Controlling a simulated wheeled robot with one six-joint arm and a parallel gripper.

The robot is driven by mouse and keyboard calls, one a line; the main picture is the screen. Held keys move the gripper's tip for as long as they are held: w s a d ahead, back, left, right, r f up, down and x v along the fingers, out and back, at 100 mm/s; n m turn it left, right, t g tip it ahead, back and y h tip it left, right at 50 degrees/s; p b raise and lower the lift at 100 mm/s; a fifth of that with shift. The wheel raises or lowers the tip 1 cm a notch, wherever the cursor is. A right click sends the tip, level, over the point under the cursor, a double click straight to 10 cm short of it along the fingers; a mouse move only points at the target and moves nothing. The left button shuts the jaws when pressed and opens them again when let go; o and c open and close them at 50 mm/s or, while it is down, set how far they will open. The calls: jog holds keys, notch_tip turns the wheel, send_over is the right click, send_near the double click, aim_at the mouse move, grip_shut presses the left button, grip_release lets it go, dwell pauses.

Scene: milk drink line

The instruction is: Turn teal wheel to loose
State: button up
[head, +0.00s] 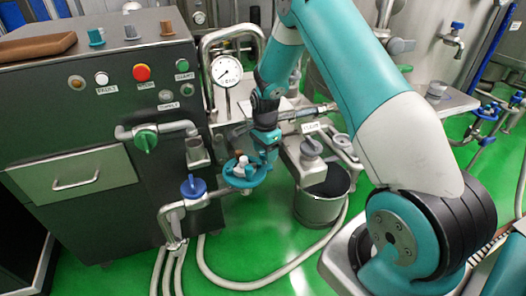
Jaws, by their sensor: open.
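The teal wheel (238,179) is a round handwheel with a pale hub, in the middle of the head view, to the right of the blue valve knob. My gripper (265,160) points down at the wheel's right rear edge. Its jaws are open. The fingertips are small and partly blend with the teal rim, so I cannot tell whether they touch it or straddle it. Any marking for loose on the wheel is not readable.
A green knob (145,139) and a blue knob (193,186) sit on pipes to the left. A pressure gauge (226,70) stands behind. A steel bucket (322,207) stands to the right. Hoses (250,284) lie on the green floor. A control cabinet (55,125) fills the left.

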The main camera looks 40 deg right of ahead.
jog(key=c, duration=0.9)
jog(key=shift+a, duration=0.2)
